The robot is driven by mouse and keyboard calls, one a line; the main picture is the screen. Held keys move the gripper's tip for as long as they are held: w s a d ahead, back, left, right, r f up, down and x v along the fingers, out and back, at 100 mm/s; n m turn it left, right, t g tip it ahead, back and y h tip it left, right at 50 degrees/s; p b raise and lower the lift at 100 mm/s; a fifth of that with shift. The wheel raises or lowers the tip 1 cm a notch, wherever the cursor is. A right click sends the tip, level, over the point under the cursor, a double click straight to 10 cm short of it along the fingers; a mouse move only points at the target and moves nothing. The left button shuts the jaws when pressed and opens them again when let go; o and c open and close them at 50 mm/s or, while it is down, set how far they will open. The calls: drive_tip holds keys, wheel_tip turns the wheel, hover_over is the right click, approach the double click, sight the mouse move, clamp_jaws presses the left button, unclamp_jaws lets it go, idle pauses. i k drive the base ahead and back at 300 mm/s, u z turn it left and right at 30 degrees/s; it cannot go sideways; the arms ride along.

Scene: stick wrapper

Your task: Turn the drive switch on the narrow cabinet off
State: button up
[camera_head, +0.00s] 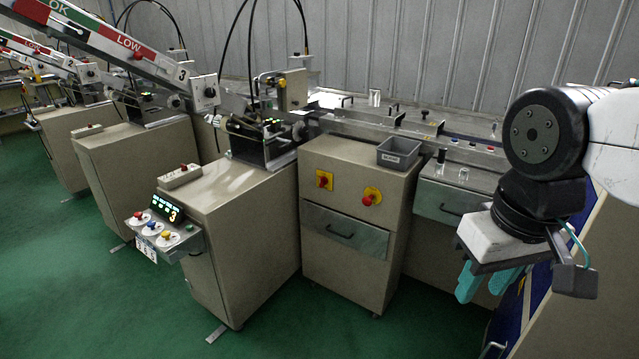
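The narrow cabinet (345,270) stands in the middle of the view, a beige box with a grey drawer front. Two red switches on yellow plates sit on its upper front: a left one on a square plate (325,180) and a right one on a rounder plate (372,196). Their labels and knob positions are too small to read, so I cannot tell which is the drive switch. My gripper (484,287) hangs at the right, apart from the cabinet and its switches. Its teal fingers point down with a gap between them, and nothing shows between them.
A grey bin (398,153) sits on top of the cabinet. A wider cabinet (240,230) with a control panel (165,232) jutting out stands to the left. A metal drawer unit (445,200) is to the right. Green floor (300,335) is open in front.

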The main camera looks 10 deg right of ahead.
sight(323, 181)
drive_tip(key=u, duration=0.65)
drive_tip(key=i, duration=1.45)
drive_tip(key=z, duration=0.65)
drive_tip(key=i, duration=0.3)
drive_tip(key=z, duration=0.3)
